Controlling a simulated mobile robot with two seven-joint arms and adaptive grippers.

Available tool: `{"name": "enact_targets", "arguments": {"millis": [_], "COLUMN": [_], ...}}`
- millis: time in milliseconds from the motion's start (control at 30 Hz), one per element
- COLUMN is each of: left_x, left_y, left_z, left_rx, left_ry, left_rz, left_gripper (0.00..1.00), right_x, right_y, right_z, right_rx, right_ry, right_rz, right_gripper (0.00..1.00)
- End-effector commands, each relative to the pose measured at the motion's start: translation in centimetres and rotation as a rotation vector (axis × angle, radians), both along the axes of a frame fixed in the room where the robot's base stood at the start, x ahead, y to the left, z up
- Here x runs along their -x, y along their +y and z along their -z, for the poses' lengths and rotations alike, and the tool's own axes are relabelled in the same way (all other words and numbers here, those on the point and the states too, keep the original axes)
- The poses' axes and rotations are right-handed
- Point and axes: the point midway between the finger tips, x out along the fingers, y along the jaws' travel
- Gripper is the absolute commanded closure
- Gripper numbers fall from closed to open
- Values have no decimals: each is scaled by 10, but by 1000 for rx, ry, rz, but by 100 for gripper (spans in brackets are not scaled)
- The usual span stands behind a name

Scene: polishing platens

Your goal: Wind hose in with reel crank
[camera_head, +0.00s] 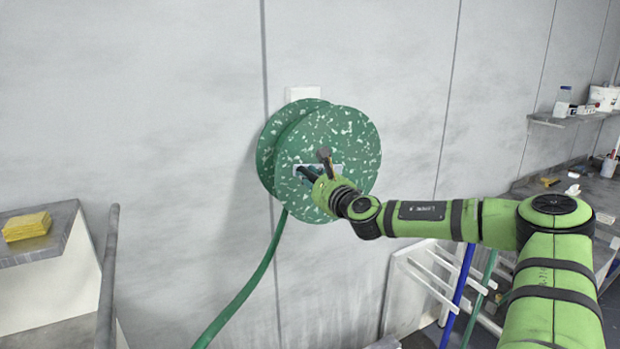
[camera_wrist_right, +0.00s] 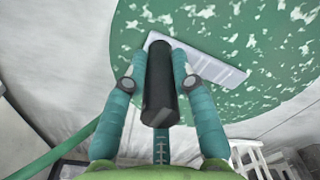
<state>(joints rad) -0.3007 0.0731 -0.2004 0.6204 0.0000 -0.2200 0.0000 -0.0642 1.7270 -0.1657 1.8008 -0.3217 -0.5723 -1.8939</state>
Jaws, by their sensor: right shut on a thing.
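A green speckled hose reel (camera_head: 345,130) with two discs is fixed to the grey wall, and its front disc fills the top of the right wrist view (camera_wrist_right: 240,35). A green hose (camera_head: 247,284) hangs from its lower left side. The pale crank arm (camera_wrist_right: 215,68) lies across the disc's face. Its dark crank handle (camera_head: 325,157) sticks out from the disc. My right gripper (camera_head: 306,173) is at the reel's face. In the right wrist view its teal fingers are shut on the dark handle (camera_wrist_right: 159,85), one finger on each side. My left gripper is not in view.
A yellow sponge (camera_head: 27,226) lies on a grey shelf at the left, beside an upright grey pipe (camera_head: 108,275). A white rack (camera_head: 425,285) with blue and green poles stands below my right arm. A bench (camera_head: 590,195) and wall shelf (camera_head: 575,118) are at the right.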

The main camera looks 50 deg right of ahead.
Motion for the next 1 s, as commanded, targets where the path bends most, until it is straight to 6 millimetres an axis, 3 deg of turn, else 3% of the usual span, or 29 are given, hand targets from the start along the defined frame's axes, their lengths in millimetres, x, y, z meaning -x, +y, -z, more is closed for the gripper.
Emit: {"name": "enact_targets", "arguments": {"millis": [667, 700, 733, 767, 1000], "left_x": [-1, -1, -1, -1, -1], "left_y": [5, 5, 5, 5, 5], "left_z": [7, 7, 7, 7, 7], "left_rx": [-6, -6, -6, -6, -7], "left_ry": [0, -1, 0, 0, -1], "left_rz": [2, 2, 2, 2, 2], "left_gripper": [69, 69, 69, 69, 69], "right_x": [0, 0, 0, 0, 0], "right_y": [1, 1, 1, 1, 0], "right_z": [9, 9, 9, 9, 8], "right_rx": [57, 56, 56, 56, 56], "right_ry": [23, 23, 22, 22, 21], "right_rz": [-5, -5, -4, -4, -1], "right_gripper": [100, 65, 53, 50, 50]}}
